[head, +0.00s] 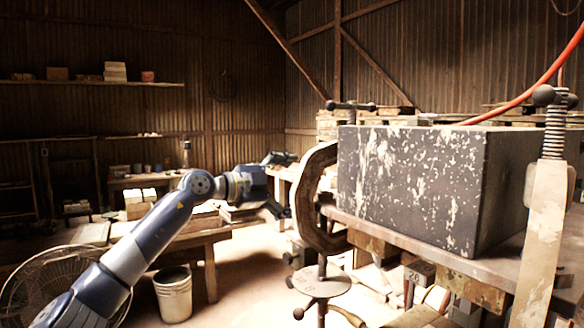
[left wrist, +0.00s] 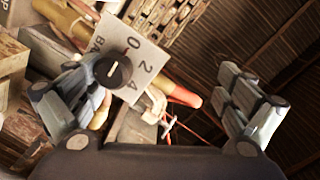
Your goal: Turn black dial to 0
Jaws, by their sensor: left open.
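The black dial (left wrist: 113,72) sits on a pale plate (left wrist: 136,52) in the left wrist view. The plate carries the numbers 0, 2 and 4 and part of a word. A short light mark shows on the dial, but I cannot tell exactly which number it points to. My left gripper (left wrist: 163,85) is open, with its fingers wide apart. The dial shows close to the left-hand finger, which partly overlaps the plate's edge; I cannot tell whether they touch.
A large dark, paint-flecked block (head: 425,185) sits on the bench at right, with clamps (head: 318,205) around it. An orange hose (head: 530,85) runs above. A white bucket (head: 173,295) and a fan (head: 60,285) stand at lower left. Open floor shows between the benches.

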